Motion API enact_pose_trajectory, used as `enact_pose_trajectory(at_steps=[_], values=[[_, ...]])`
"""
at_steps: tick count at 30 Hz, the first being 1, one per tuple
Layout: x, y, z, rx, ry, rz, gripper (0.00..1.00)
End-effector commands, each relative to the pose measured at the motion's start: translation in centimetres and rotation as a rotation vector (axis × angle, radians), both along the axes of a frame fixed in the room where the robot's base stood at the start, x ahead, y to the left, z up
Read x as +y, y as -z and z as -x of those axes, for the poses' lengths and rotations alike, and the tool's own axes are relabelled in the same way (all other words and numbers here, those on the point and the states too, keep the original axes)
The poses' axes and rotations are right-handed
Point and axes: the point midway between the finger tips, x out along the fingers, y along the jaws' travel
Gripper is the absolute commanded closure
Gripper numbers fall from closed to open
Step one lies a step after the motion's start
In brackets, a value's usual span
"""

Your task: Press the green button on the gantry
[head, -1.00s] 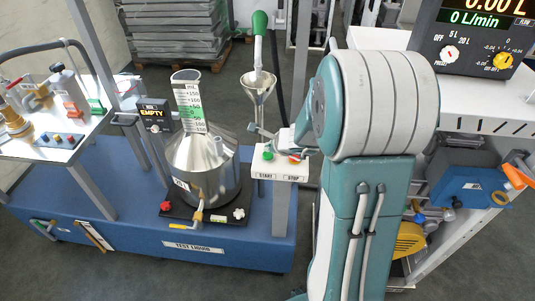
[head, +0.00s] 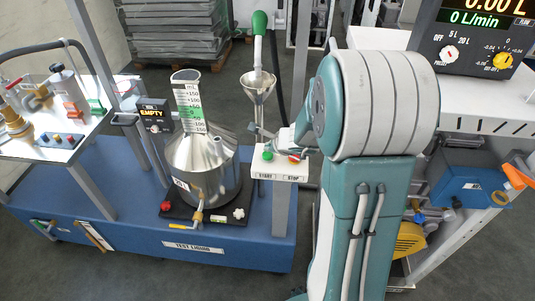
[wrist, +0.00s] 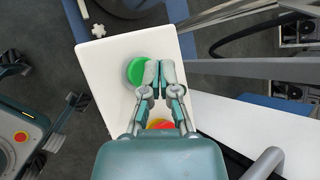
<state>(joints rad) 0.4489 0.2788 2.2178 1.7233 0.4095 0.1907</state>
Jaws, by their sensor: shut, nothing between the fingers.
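The green button (head: 267,155) sits on a white panel (head: 262,168) labelled START and STOP, beside a red and yellow stop button (head: 294,159). In the wrist view the green button (wrist: 136,71) shows left of my fingertips, its right edge partly covered by them. My gripper (wrist: 159,72) is shut and empty over the white panel (wrist: 100,62). The stop button (wrist: 160,124) is mostly hidden beneath my fingers. I cannot tell whether the fingertips touch anything.
A steel vessel (head: 202,168) with a measuring cylinder (head: 190,105) stands left of the panel. A funnel (head: 258,88) with a green-topped part rises behind it. A white bench (head: 480,122) is at the right. Grey posts (wrist: 250,68) stand right of the panel in the wrist view.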

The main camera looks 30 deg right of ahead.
Motion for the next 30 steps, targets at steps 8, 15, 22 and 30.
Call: enact_pose_trajectory(at_steps=[8,15,22,30], values=[[0.01,0.17,0.03,0.001,-0.001,0.0,1.0],[0.0,0.7,0.09,0.0,0.0,0.0,1.0],[0.0,0.7,0.09,0.0,0.0,0.0,1.0],[0.01,0.92,0.1,0.0,0.0,0.0,1.0]])
